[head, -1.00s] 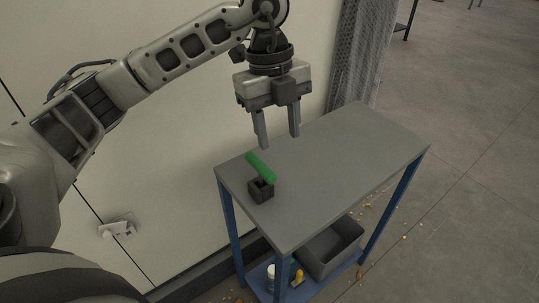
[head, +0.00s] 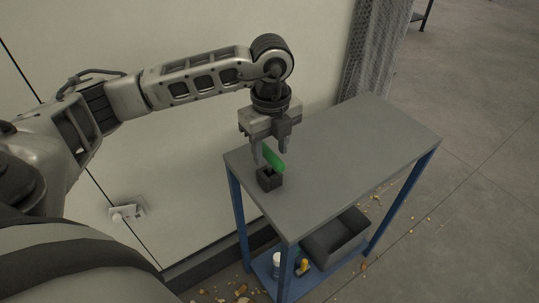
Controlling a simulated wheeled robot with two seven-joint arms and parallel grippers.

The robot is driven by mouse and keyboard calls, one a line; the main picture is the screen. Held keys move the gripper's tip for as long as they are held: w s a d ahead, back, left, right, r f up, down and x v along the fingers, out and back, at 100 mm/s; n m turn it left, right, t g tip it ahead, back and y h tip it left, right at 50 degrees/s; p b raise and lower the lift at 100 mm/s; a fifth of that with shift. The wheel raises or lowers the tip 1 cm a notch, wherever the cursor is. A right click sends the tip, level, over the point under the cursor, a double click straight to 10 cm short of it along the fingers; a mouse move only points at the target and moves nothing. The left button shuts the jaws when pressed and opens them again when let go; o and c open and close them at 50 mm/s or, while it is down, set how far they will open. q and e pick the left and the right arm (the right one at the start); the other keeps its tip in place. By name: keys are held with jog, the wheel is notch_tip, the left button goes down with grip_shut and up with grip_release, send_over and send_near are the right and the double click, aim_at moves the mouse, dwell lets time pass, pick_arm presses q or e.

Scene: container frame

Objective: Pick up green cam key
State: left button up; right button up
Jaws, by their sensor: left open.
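The green cam key (head: 274,160) stands tilted in or on a small dark block (head: 269,179) near the left end of the grey table. My left gripper (head: 270,157) points down at the key, and its open fingers are on either side of the key's upper part in the picture. I cannot tell whether a finger touches the key. My right gripper is not in view.
The table top (head: 350,145) is clear to the right of the block. A wall runs behind its left side. A grey bin (head: 335,237), a white bottle and a yellow item lie on the lower shelf. Small debris is scattered on the floor.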

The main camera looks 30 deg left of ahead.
aim_at(269, 168)
pick_arm(q)
notch_tip(269, 168, down, 4)
jog(key=shift+s+r, duration=0.15)
jog(key=shift+r, duration=0.1)
grip_shut()
jog(key=shift+r, duration=0.1)
